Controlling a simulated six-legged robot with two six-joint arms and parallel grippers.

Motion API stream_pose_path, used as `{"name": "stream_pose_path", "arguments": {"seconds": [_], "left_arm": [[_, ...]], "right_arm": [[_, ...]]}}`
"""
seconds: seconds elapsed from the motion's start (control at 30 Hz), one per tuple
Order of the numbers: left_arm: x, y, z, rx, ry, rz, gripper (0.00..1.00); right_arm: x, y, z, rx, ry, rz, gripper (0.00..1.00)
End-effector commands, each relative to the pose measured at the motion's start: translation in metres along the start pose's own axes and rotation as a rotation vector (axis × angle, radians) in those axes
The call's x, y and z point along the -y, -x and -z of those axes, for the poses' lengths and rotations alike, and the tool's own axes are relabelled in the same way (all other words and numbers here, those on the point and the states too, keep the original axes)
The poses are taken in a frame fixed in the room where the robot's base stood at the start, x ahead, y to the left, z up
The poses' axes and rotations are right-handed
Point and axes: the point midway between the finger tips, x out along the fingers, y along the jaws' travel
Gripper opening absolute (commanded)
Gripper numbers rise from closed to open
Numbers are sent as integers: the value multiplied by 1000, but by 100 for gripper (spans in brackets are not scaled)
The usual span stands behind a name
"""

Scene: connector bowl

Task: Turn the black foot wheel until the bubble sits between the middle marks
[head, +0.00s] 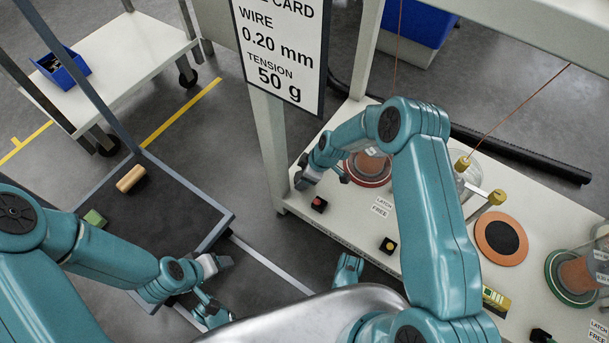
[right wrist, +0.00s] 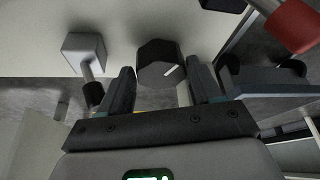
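The black foot wheel (right wrist: 158,64), a dark faceted knob with a white line on its face, shows in the right wrist view. My right gripper (right wrist: 161,76) is open, with one finger on each side of the wheel; I cannot tell whether they touch it. In the head view my right gripper (head: 303,181) is at the left edge of the white table, and the wheel cannot be made out there. A yellow vial-like block (head: 496,300) lies near the table's front; no bubble can be made out.
The white table (head: 545,215) carries spools, an orange disc (head: 501,239), a red button (head: 319,204) and a yellow button (head: 388,245). A sign (head: 280,50) hangs on the frame post. In the right wrist view a grey block (right wrist: 85,53) on a rod stands left of the wheel.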

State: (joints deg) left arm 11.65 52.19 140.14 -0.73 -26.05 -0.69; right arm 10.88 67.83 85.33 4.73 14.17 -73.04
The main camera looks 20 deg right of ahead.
Motion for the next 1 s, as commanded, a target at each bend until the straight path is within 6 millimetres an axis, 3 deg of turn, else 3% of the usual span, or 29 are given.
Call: {"name": "stream_pose_path", "arguments": {"seconds": [0.27,0.47,0.57,0.8,1.0], "left_arm": [[0,1,0,1,0,0,64],[-4,10,-3,17,4,1,64],[3,-7,-1,0,0,0,64],[1,-2,1,-5,-1,0,64],[1,-2,1,-5,-1,0,64]], "right_arm": [[0,2,0,0,0,0,70],[-2,32,1,-1,-2,-4,70],[-2,35,-24,0,-8,-3,70],[0,63,-78,1,-8,-3,70],[0,74,-104,0,-4,-1,70]]}}
